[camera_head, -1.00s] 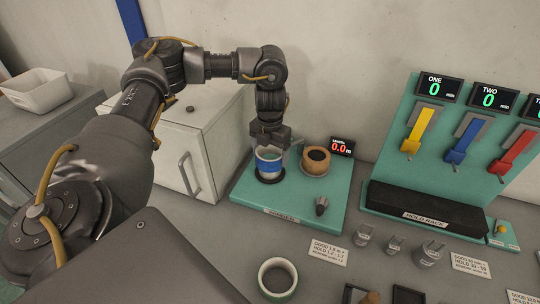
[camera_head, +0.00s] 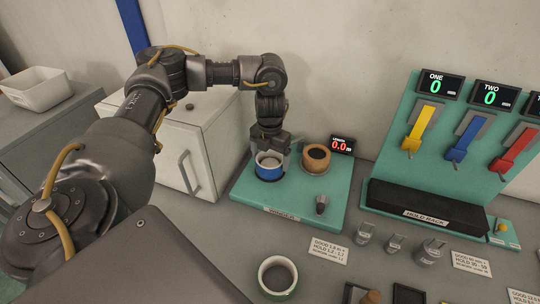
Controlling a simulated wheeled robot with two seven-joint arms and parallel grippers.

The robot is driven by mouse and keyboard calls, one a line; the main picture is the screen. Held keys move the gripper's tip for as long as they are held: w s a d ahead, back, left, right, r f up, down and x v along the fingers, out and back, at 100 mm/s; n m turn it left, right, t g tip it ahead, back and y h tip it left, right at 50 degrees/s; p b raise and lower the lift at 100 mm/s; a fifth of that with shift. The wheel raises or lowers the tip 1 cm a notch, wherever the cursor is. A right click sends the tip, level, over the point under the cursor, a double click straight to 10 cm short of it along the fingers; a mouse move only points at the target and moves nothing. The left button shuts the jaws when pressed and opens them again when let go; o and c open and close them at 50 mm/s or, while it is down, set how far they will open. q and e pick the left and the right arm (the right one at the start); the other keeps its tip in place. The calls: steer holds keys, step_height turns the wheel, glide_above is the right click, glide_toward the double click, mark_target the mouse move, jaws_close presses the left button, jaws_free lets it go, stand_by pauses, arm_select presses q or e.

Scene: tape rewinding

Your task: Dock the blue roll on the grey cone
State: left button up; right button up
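The blue roll (camera_head: 269,175) is a ring with a blue outside and a pale inside. It stands upright at the left of the teal winder board (camera_head: 250,197), low over the dark round seat. My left gripper (camera_head: 272,147) points down at its back rim. The fingers are small and partly hidden, so I cannot tell whether they grip the rim. A dark grey cone-shaped piece (camera_head: 321,204) stands at the board's front right, apart from the roll. Any cone inside the roll is hidden. My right gripper is out of view.
A tan roll (camera_head: 316,163) stands just right of the blue roll, with a red display (camera_head: 341,145) behind it. A white cabinet (camera_head: 187,155) is close on the left. The hold rack (camera_head: 425,205) is at right.

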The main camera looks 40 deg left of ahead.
arm_select(q)
steer(key=shift+o, duration=0.7)
step_height(320, 180, up, 13)
steer(key=p, duration=0.1)
steer(key=shift+r, duration=0.1)
